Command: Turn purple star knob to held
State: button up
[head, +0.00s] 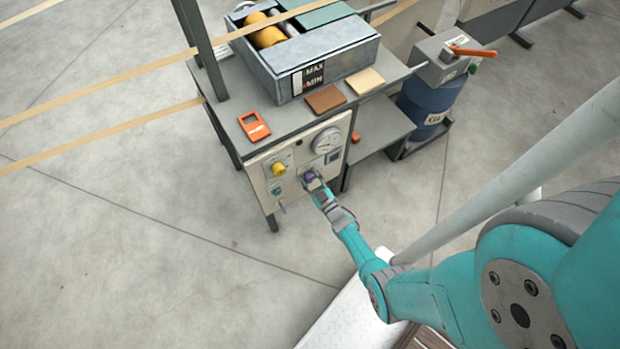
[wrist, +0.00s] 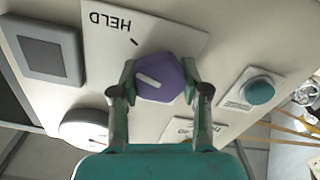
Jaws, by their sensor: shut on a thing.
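The purple star knob (wrist: 163,80) sits on a white label plate (wrist: 185,38) on the panel, seen in the wrist view. The plate reads HELD, upside down in this view, with a short dark tick below the word. The white mark on the knob lies tilted and does not line up with that tick. My gripper (wrist: 160,85) has one finger on each side of the knob and is shut on it. In the head view my gripper (head: 316,184) is at the panel's lower right, hiding most of the knob.
The panel (head: 262,168) also carries a yellow knob (head: 279,169) and a round gauge (head: 326,141). A teal button (wrist: 260,90) and a grey square part (wrist: 44,54) flank the knob. An orange device (head: 254,126) lies on the bench above. Open floor lies left.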

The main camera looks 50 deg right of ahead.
jog(key=shift+m, duration=1.1)
jog(key=o, duration=1.1)
jog(key=shift+o, duration=0.2)
jog(key=v, duration=1.2)
